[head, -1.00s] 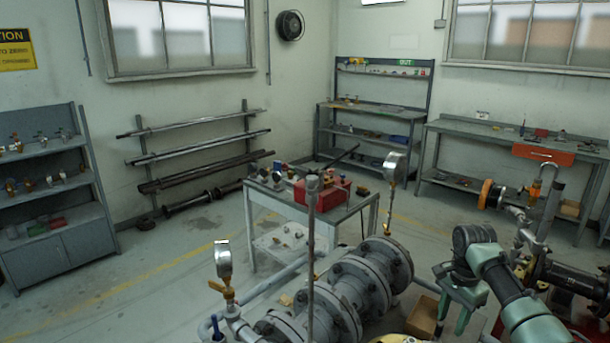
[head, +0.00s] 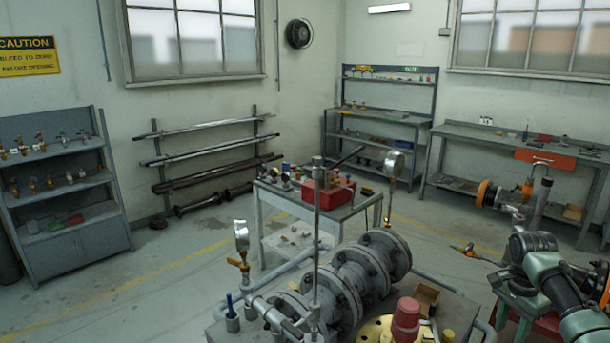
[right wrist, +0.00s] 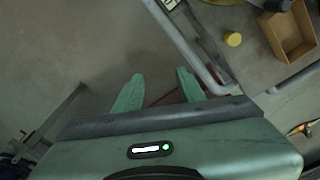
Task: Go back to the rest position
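My right arm shows at the lower right of the head view, bent over the floor beside the bench. Its green gripper (right wrist: 160,88) shows in the right wrist view with its two fingers apart and nothing between them. Bare floor and a grey pipe frame lie below the fingers. My left gripper is in neither view. The grey flanged valve line (head: 345,285) lies on the bench in the head view, left of my right arm and apart from it.
A red cylinder (head: 406,318) stands on a yellow flange (head: 376,330) by the valve line. A cart (head: 290,200) stands behind. Floor at left is clear.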

